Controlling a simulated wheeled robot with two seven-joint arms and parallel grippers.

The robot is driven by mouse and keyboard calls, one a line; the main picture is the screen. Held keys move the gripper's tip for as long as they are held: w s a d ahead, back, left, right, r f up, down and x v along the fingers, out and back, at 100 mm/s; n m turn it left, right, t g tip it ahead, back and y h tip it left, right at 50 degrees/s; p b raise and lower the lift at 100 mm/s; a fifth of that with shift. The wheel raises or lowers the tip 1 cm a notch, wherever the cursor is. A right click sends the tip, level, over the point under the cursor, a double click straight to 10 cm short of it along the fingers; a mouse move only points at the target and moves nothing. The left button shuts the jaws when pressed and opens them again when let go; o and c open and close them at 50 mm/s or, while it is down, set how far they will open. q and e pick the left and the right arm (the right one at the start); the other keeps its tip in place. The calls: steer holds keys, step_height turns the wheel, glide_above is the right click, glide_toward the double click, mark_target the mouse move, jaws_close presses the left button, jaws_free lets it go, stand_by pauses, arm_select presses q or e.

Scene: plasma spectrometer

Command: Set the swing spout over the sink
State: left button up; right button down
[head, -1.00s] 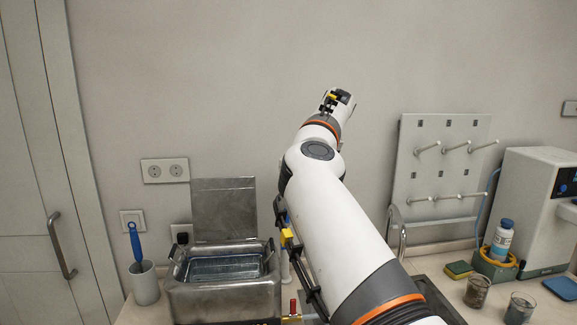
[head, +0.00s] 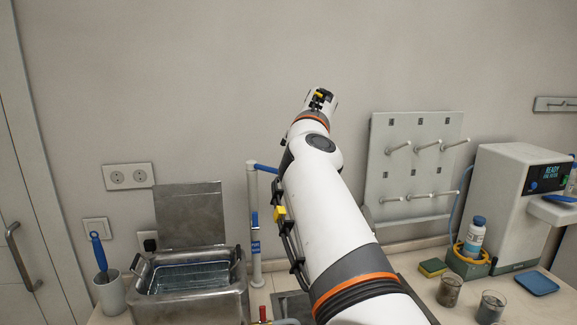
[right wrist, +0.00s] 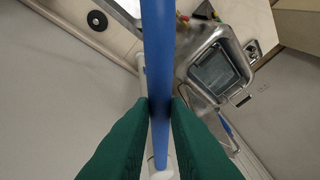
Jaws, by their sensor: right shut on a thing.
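In the right wrist view my right gripper (right wrist: 160,108), with green fingers, is shut on the blue spout tube (right wrist: 158,50). The head view hides this gripper behind the arm. A strip of grey metal, perhaps the sink's edge (head: 284,301), shows beside the arm; the rest is hidden. My left gripper is not in view.
A steel bath (head: 190,304) with a raised lid (head: 188,215) stands left of the post; the bath also shows in the right wrist view (right wrist: 187,75). A pegboard (head: 418,150), a sponge (head: 433,267), beakers and a white instrument (head: 510,205) are on the right.

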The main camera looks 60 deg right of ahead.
steer(key=c, duration=1.4)
jaws_free()
steer(key=shift+r, duration=0.15)
steer(key=shift+s+r, duration=0.1)
steer(key=shift+r, duration=0.25)
steer(key=p+v, duration=0.5)
steer(key=v, duration=0.6)
